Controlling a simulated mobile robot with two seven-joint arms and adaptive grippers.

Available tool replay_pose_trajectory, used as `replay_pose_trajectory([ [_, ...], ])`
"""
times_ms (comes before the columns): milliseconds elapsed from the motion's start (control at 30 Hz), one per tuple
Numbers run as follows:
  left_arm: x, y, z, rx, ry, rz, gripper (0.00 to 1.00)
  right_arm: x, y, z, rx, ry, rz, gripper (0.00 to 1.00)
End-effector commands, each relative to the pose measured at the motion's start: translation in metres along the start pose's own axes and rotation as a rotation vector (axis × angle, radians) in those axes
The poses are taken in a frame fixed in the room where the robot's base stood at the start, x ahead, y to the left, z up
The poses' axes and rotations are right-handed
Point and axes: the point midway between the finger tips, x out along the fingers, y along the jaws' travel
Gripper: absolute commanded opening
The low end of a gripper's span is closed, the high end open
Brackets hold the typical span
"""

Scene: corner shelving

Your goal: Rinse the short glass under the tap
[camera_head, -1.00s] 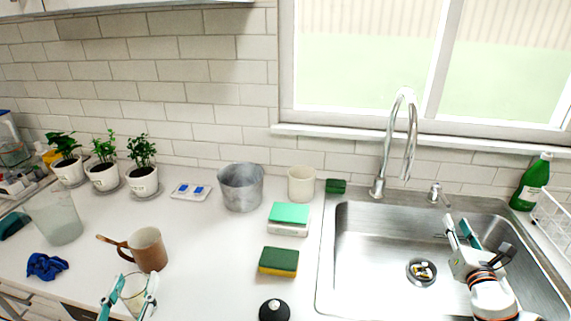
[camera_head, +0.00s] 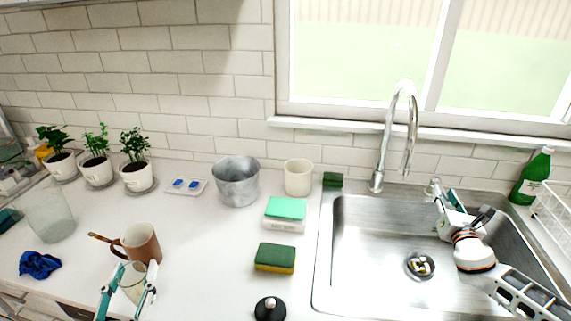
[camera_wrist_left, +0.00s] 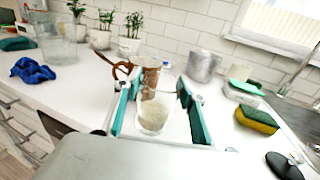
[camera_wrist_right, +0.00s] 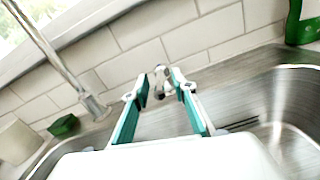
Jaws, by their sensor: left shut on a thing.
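The short glass (camera_head: 133,284) is clear and stands upright between the fingers of my left gripper (camera_head: 127,280), which is shut on it. In the left wrist view the glass (camera_wrist_left: 154,116) shows between the two teal fingers, in front of the brown mug. The tap (camera_head: 385,145) is a tall chrome gooseneck behind the sink. Its small chrome handle (camera_wrist_right: 158,82) stands to the right of the spout. My right gripper (camera_wrist_right: 160,88) is open and empty, with its fingertips on either side of the handle, which looks slightly beyond them; contact is unclear.
The steel sink (camera_head: 350,265) is empty except for its drain (camera_head: 419,266). The brown mug (camera_head: 141,243) stands just behind the glass. A sponge (camera_head: 275,258) and a black-lidded item (camera_head: 270,309) lie left of the sink. A green bottle (camera_head: 531,178) and white rack (camera_head: 556,205) stand at right.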

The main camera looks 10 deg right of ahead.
Motion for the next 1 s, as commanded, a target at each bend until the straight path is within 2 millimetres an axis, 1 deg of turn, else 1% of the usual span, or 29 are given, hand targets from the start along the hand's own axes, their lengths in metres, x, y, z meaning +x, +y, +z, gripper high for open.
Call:
replay_pose_trajectory([
  [33,0.0,0.0,0.001,0.0,-0.002,0.0,0.1,0.008,0.0,0.002,0.001,-0.002,-0.001,0.26],
  [100,0.0,0.0,0.002,0.0,-0.002,0.0,0.1,0.016,0.0,0.001,0.0,-0.002,-0.001,0.26],
  [300,0.0,0.0,0.003,0.0,-0.002,0.0,0.1,0.03,0.0,0.001,0.0,-0.001,-0.001,0.26],
  [667,0.0,0.0,0.003,0.0,-0.002,0.0,0.1,0.034,0.0,0.0,-0.001,0.0,0.001,0.26],
  [767,0.0,0.0,0.003,0.0,-0.002,0.0,0.1,0.034,0.0,0.0,-0.001,0.0,0.0,0.03],
  [800,0.0,0.0,0.003,0.0,-0.002,0.0,0.1,0.034,0.0,0.0,-0.001,0.0,0.0,0.0],
  [1000,0.0,0.0,0.002,0.0,-0.002,0.0,0.1,0.033,-0.002,0.0,-0.002,0.0,0.001,0.0],
])
